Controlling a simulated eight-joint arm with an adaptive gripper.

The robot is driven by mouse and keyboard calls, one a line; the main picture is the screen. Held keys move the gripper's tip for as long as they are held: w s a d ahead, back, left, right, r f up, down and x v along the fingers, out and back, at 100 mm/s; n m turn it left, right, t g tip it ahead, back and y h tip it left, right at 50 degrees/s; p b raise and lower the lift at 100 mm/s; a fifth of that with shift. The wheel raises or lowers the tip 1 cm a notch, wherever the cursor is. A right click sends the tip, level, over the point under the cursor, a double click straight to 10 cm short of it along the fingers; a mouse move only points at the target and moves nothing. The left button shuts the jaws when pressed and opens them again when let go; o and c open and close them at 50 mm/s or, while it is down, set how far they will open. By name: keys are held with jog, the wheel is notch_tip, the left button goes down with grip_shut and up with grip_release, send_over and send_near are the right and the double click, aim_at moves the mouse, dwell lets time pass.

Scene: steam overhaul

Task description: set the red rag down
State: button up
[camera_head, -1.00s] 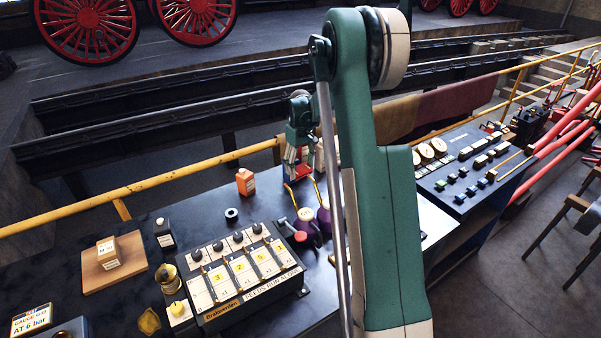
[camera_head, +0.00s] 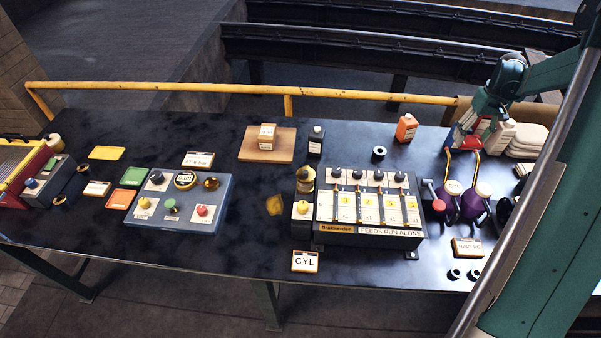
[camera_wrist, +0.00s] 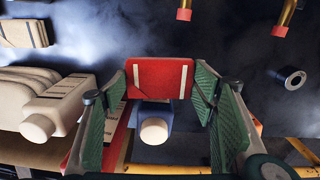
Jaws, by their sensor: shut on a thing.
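The red rag (camera_wrist: 158,78), a flat red rectangle with two pale stripes, spans the space between the green finger pads of my gripper (camera_wrist: 160,88) in the wrist view. My gripper is shut on it. A dark blue bottle with a white cap (camera_wrist: 154,130) shows just below the rag in that view. In the head view my gripper (camera_head: 472,135) is at the back right of the bench, behind the purple oil cans, with the red rag (camera_head: 459,137) partly visible at it. I cannot tell whether the rag touches the bench.
Pale bottles (camera_head: 500,137) and a pale stack (camera_head: 527,141) stand close on the right. Purple oil cans (camera_head: 473,203) with upright spouts stand in front. An orange bottle (camera_head: 405,128) and black ring (camera_head: 379,153) are to the left. A yellow rail (camera_head: 220,89) runs behind.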

aim_at(467, 139)
jog(key=shift+r, duration=0.65)
notch_tip(467, 139, up, 4)
jog(key=shift+f, duration=0.2)
jog(key=shift+w+a+r, duration=0.15)
jog(key=shift+a+r, duration=0.05)
jog(key=shift+a, duration=0.45)
jog(key=a+n, duration=0.8)
jog(key=a, duration=3)
jog(key=s+a+n, duration=0.3)
jog(key=s+a, duration=0.4)
jog(key=a, duration=0.4)
jog(key=s+a+n+p, duration=0.1)
jog(key=s+a+n, duration=0.2)
jog(key=s+a, duration=0.55)
jog(key=s+a+n, duration=0.3)
jog(key=s+a, duration=0.1)
jog(key=a, duration=1)
jog(key=shift+s+a+f, duration=0.1)
jog(key=shift+s+f, duration=0.05)
jog(key=shift+f, duration=2.45)
